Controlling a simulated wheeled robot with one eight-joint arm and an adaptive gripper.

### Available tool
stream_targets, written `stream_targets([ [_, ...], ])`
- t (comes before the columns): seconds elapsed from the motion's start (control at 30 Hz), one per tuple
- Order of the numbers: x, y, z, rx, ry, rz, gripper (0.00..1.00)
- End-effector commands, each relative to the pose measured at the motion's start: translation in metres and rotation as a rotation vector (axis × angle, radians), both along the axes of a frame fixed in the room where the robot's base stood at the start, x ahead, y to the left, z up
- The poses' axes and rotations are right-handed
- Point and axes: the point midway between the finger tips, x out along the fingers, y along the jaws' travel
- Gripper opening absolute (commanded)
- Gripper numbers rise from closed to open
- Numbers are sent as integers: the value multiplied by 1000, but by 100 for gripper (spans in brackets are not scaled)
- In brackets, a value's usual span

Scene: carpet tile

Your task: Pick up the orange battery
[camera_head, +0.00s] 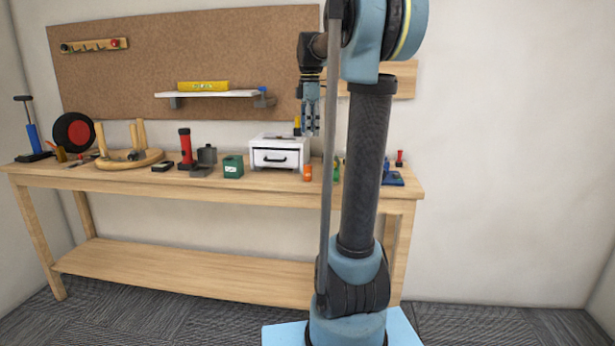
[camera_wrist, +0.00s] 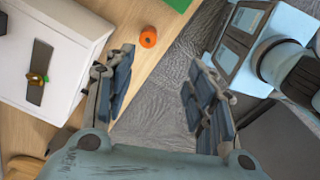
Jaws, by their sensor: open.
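The orange battery (camera_head: 307,172) stands near the front edge of the wooden workbench, just right of the white drawer box. From above, in the wrist view, the orange battery (camera_wrist: 148,37) shows as a small round top on the wood close to the bench edge. My gripper (camera_head: 310,133) hangs above the bench with its fingers pointing down. In the wrist view my gripper (camera_wrist: 157,80) has its two fingers spread wide with nothing between them. The battery lies beyond the fingertips, nearer the left finger, and does not touch them.
The white drawer box (camera_head: 279,152) stands left of the battery; its top (camera_wrist: 60,50) carries small items. A green box (camera_head: 233,167) and a red flashlight (camera_head: 186,148) stand farther left. A green item (camera_wrist: 180,4) is near the battery. My arm hides part of the bench's right side.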

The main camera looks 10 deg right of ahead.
Motion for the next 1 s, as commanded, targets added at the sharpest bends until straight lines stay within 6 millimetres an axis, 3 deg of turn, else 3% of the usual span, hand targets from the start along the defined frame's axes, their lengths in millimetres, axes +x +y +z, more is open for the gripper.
stream_targets([
  [0.1,17,0,7,0,8,71,50],
  [0.27,25,0,5,0,12,112,50],
  [0.8,25,0,-82,-1,12,114,50],
  [1.0,24,0,-106,-1,12,113,50],
])
